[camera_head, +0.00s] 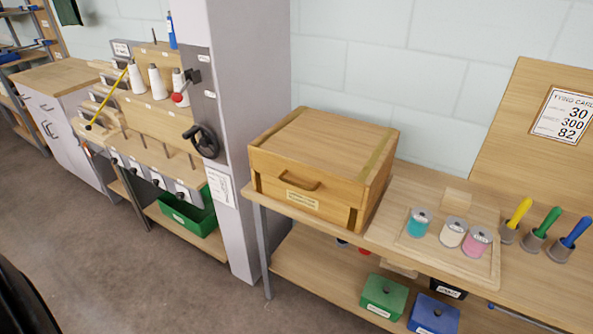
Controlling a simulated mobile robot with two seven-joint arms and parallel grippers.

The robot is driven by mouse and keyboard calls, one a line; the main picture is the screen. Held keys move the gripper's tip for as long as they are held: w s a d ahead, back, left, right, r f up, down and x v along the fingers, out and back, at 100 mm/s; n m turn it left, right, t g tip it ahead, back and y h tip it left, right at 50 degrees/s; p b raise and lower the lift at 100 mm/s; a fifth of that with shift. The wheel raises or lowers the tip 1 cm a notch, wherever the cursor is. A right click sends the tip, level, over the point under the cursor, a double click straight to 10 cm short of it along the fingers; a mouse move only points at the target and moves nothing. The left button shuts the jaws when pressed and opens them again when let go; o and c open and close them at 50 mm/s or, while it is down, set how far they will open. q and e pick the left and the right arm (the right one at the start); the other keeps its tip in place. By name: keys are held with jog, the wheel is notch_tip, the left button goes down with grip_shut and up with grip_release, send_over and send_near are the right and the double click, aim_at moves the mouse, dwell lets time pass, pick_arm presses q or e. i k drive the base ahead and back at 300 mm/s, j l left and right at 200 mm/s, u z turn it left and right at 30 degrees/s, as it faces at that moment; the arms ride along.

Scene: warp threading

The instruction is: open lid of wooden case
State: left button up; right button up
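The wooden case (270,192) sits on the left end of the wooden workbench. Its lid (325,138) is closed. A brown handle (299,181) and a small label are on its front face. Neither of my grippers is in view. A dark curved shape shows at the lower left corner, and I cannot tell what it is.
A tall grey column (243,80) with a black handwheel stands left of the case. Right of the case, a wooden tray (462,266) holds teal, white and pink spools. Yellow, green and blue-handled tools stand farther right. Green and blue boxes are on the lower shelf.

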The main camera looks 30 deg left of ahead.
aim_at(343, 159)
jog(key=i+u, duration=0.7)
jog(key=k+j, duration=0.05)
